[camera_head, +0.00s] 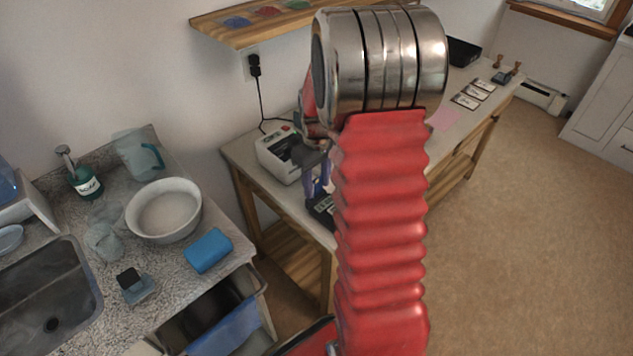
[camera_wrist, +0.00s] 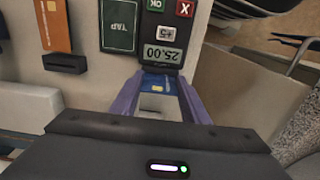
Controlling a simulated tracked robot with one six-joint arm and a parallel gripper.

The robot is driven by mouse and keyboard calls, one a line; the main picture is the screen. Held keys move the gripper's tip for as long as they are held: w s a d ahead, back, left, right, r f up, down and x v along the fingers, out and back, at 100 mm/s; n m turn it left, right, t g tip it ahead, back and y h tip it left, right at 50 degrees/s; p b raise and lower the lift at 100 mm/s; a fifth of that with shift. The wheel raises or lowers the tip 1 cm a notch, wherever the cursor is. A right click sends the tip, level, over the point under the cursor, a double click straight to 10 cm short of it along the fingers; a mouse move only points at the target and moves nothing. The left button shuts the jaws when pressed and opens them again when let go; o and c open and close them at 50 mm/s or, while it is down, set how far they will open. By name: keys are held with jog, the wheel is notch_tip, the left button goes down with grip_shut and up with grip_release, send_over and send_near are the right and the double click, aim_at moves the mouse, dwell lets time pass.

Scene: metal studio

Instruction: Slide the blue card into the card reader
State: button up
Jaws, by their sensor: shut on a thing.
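The blue card (camera_wrist: 158,83) shows in the wrist view as a small blue piece with a yellowish mark between my purple fingertips. My gripper (camera_wrist: 160,90) is shut on it. The dark card reader (camera_wrist: 161,52), with a display reading 25.00 and OK and X buttons, lies just beyond the card. The card's far edge is close to or at the reader's near end; I cannot tell whether any of it is inside. In the head view my gripper (camera_head: 320,186) is mostly hidden behind my red arm, over the partly hidden dark reader (camera_head: 321,209).
A green TAP panel (camera_wrist: 118,25), an orange card-like panel (camera_wrist: 52,24) and a black slotted piece (camera_wrist: 65,63) are left of the reader. A white machine (camera_head: 278,150) stands behind on the bench. Small cards (camera_head: 466,101) lie farther right. The sink counter is at left.

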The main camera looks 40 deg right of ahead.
jog(key=shift+f, duration=0.7)
dwell(0.4)
dwell(0.3)
jog(key=o, duration=1.1)
jog(key=shift+r, duration=0.1)
notch_tip(320, 180, up, 14)
jog(key=shift+f, duration=0.2)
dwell(0.8)
